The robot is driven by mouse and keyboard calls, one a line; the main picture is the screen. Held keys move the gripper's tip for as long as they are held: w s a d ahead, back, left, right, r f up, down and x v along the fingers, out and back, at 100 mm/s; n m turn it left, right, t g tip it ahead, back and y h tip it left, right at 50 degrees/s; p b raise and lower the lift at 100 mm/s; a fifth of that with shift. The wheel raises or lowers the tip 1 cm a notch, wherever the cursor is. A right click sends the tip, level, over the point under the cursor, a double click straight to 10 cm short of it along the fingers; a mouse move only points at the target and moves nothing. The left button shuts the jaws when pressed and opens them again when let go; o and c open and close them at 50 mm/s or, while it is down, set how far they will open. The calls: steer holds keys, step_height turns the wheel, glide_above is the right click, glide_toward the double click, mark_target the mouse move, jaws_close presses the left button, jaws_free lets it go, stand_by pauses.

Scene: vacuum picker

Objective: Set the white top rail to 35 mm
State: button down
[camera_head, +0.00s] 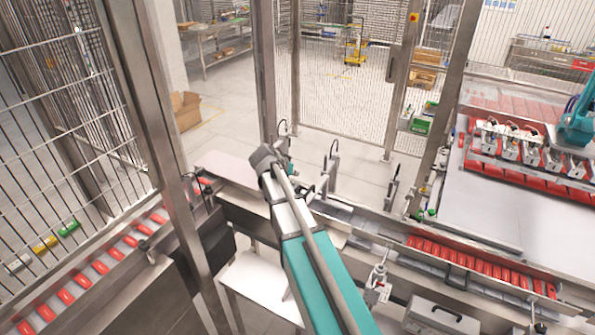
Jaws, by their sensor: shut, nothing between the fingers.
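A grey and teal arm (312,262), which I take as mine, reaches up from the bottom middle across the conveyor line to a grey joint. I cannot make out my gripper or its fingers; the arm may hide them. The conveyor line (395,240) runs from the middle to the lower right, with pale strips and dark clamps along it. I cannot tell which strip is the white top rail, and no scale or millimetre reading is legible. Upright dark stands with bent tops (331,168) rise along the line behind the arm.
Red parts (480,268) stand in a row on the line at right. More red pieces (82,281) lie on a belt at left. Steel fence posts (172,150) stand close to the arm's left. A teal robot (578,128) works above a white table (480,205) at right.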

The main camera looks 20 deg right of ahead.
steer(key=shift+s+a+r, duration=0.15)
steer(key=shift+a+r, duration=0.1)
stand_by(0.3)
steer(key=s+a+f+n+g+y+b, duration=0.1)
steer(key=s+a+f+n+y+b, duration=0.1)
steer(key=s+a+f+b, duration=0.3)
steer(key=s+a+f+n+g+y+b, duration=0.1)
steer(key=s+a+f+n+y+b, duration=0.2)
steer(key=s+f+b, duration=0.6)
steer(key=s+a+f+n+g+y+b, duration=0.2)
steer(key=s+a+f+b, duration=0.6)
steer(key=f, duration=0.5)
steer(key=s+n+y, duration=0.1)
steer(key=n, duration=0.1)
steer(key=shift+s+f+n, duration=0.2)
steer(key=shift+f+n, duration=0.1)
steer(key=shift+f, duration=0.05)
